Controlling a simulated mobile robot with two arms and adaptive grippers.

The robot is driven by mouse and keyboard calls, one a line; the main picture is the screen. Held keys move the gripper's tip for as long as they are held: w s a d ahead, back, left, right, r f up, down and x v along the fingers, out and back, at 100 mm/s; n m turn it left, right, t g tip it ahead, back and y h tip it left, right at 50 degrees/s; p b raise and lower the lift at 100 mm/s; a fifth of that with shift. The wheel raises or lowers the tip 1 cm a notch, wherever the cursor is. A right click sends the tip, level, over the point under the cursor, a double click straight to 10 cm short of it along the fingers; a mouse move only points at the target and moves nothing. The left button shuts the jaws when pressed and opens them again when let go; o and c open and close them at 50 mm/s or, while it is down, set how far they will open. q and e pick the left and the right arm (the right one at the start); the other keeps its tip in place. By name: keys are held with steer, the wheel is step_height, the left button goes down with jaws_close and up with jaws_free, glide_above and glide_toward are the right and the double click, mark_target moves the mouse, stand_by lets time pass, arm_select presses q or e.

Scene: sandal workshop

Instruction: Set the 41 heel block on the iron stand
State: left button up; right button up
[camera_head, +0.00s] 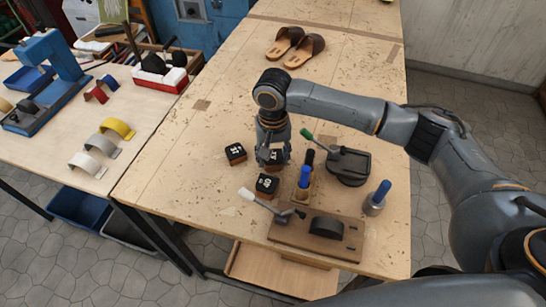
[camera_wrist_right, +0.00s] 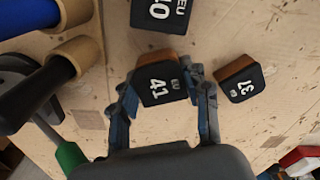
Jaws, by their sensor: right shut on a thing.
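My right gripper (camera_head: 273,150) points down over the bench and is shut on the 41 heel block (camera_head: 275,158). In the right wrist view, the 41 heel block (camera_wrist_right: 158,82), with a black top and brown side, sits between the two fingers (camera_wrist_right: 163,88). I cannot tell whether it touches the bench. A dark metal stand (camera_head: 348,168) stands right of the gripper, with a green-handled tool at its top. A wooden board with a dark arched piece (camera_head: 326,228) lies nearer the front. I cannot tell for sure which is the iron stand. My left gripper is not in view.
The 37 block (camera_head: 236,153) and 40 block (camera_head: 267,186) stand close to the gripper. Blue- and black-handled tools (camera_head: 304,178) stand upright between it and the dark stand. Sandals (camera_head: 295,47) lie at the back; the bench's middle is clear.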

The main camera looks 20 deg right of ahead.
steer(key=shift+f, duration=0.9)
steer(key=o, duration=1.1)
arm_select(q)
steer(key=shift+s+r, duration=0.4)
arm_select(e)
steer(key=shift+o, duration=0.2)
steer(key=shift+r, duration=0.2)
step_height(320, 180, up, 10)
steer(key=shift+r+b, duration=0.2)
steer(key=shift+b, duration=1.05)
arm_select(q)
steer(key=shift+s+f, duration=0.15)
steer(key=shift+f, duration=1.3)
arm_select(e)
steer(key=shift+r, duration=0.8)
